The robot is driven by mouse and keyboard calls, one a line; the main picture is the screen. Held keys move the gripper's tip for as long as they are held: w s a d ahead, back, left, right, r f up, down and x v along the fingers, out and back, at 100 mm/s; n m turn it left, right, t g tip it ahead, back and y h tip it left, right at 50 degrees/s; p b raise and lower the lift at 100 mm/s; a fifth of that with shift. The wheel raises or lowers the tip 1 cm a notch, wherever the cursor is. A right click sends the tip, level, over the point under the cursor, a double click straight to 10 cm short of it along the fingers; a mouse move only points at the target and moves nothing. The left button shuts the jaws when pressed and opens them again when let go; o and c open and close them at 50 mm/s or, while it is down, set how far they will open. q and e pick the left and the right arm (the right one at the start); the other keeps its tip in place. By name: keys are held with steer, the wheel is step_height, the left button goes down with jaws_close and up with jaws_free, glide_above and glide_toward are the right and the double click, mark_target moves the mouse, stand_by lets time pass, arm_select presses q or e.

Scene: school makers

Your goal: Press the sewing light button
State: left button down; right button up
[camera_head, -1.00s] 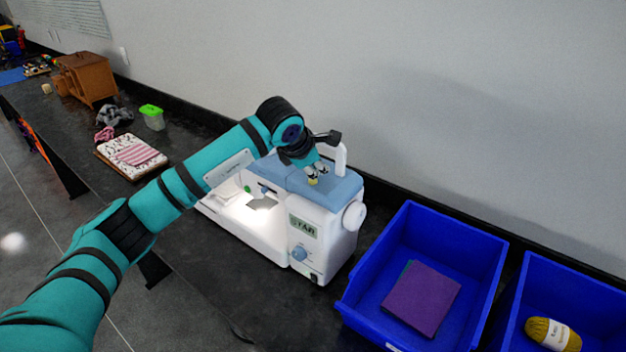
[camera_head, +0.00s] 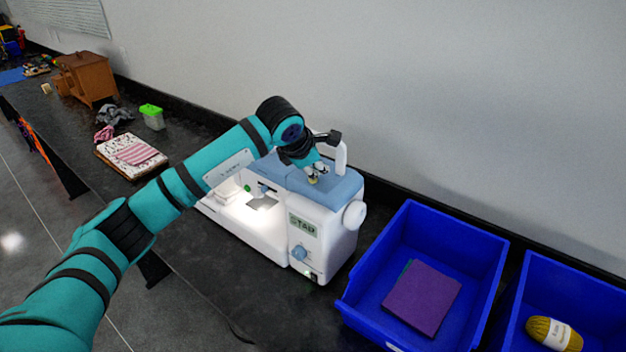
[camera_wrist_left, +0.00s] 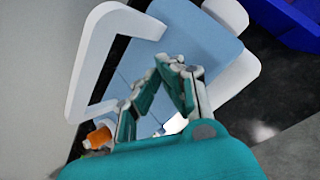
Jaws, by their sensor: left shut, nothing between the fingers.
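The white and light-blue sewing machine (camera_head: 325,225) stands upright on the dark counter, with its sewing area (camera_head: 235,212) brightly lit. A display, a blue knob (camera_head: 299,253) and a small switch with a green glow (camera_head: 311,276) are on its near end. My left gripper (camera_head: 313,179) is shut and empty, pointing down at the blue top of the machine. In the left wrist view, its fingertips (camera_wrist_left: 178,63) meet over the blue top (camera_wrist_left: 200,45), beside the white handle (camera_wrist_left: 95,65). I cannot tell whether they touch it. I cannot clearly make out the light button. My right gripper is not in view.
A blue bin (camera_head: 365,285) with purple cloth is right of the machine; another blue bin (camera_head: 515,305) holds yellow yarn (camera_head: 553,333). Folded fabric (camera_head: 132,157), a green-lidded box (camera_head: 152,116) and a wooden cabinet (camera_head: 87,77) stand farther left. The wall is behind.

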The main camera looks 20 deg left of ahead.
mark_target(317, 179)
arm_select(q)
steer(key=shift+f, duration=0.25)
steer(key=shift+f+b, duration=0.15)
steer(key=shift+b, duration=0.2)
stand_by(0.3)
steer(key=shift+r, duration=0.6)
step_height(317, 179, up, 6)
steer(key=p, duration=0.2)
stand_by(0.3)
stand_by(2.2)
